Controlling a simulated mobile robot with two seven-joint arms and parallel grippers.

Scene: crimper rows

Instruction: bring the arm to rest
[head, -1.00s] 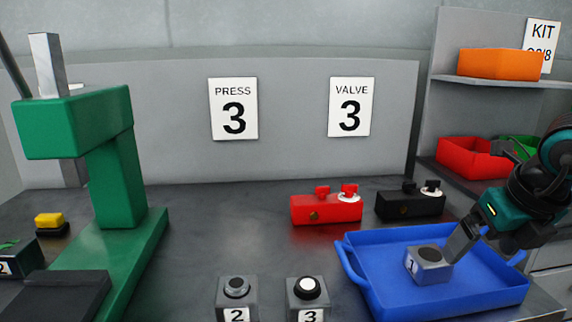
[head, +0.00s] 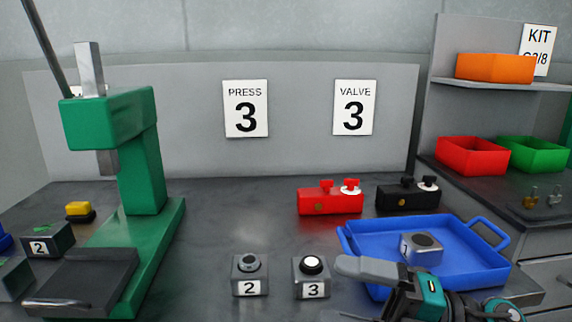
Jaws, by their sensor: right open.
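My right gripper (head: 352,292) is low at the right front, in front of the blue tray (head: 345,245). Its fingers point left, are open, and hold nothing. The teal wrist of the same arm hides part of the tray's front edge. The upper finger is close to the grey block numbered 3 (head: 311,277); I cannot tell whether they touch. The grey block numbered 1 (head: 424,252) sits in the tray, apart from the gripper. My left gripper is not in view.
A grey block numbered 2 (head: 250,275) stands left of block 3. A red valve box (head: 331,201) and a black one (head: 408,198) stand behind the tray. A green press (head: 143,165) is at left. Red (head: 472,156) and green (head: 533,154) bins are at right.

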